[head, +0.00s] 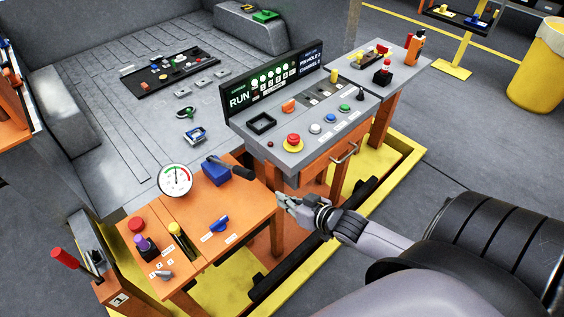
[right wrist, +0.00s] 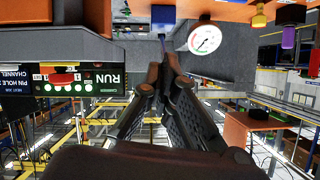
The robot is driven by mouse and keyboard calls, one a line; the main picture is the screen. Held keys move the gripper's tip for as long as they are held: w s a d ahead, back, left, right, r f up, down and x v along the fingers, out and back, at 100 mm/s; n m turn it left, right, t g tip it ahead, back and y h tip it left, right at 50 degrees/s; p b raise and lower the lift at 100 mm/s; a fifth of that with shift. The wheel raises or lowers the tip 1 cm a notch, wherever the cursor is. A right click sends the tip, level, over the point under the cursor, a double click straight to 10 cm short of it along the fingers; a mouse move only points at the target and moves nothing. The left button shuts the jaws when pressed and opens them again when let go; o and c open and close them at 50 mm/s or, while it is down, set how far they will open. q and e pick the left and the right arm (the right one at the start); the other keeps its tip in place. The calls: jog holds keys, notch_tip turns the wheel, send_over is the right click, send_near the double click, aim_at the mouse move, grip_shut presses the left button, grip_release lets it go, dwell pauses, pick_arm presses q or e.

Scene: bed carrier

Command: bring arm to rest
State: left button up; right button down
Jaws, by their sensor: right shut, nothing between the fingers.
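My right arm reaches in from the right in the head view. Its gripper (head: 283,199) is shut and empty, beside the right edge of the small orange table (head: 255,222) and in front of the grey control console (head: 262,160). In the right wrist view, which is upside down, the fingers of the gripper (right wrist: 163,72) meet at the tips with nothing between them. A blue block with a dark handle (head: 216,171) sits on the table to the left of the gripper, apart from it in the head view. My left gripper is not in view.
A round gauge (head: 175,180) stands at the table's back edge. The RUN display (head: 270,82) rises behind the console's buttons, and a red emergency button (head: 293,142) sits at its front. A yellow platform edge (head: 405,165) borders the station. Grey floor (head: 490,150) lies open at right.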

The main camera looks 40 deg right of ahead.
dwell(0.3)
jog(key=s+d+f+g+h, duration=0.15)
jog(key=s+f, duration=0.25)
jog(key=f, duration=0.5)
jog(key=s+f+g+b, duration=0.1)
jog(key=s+f+g, duration=0.1)
jog(key=s+f, duration=0.5)
jog(key=s+d+f+g+h, duration=0.1)
jog(key=s+f+g, duration=0.1)
jog(key=f, duration=0.9)
jog(key=s+a+f+n+g, duration=0.1)
jog(key=s+a+f+g, duration=0.2)
jog(key=s+f, duration=0.4)
jog(key=s+a+f+n+g+b, duration=0.1)
jog(key=s+a+f+g, duration=0.2)
jog(key=s, duration=1.3)
notch_tip(320, 180, down, 5)
jog(key=a, duration=0.2)
jog(key=shift+s+a+n, duration=0.2)
jog(key=shift+a+n, duration=0.2)
jog(key=shift+f, duration=0.1)
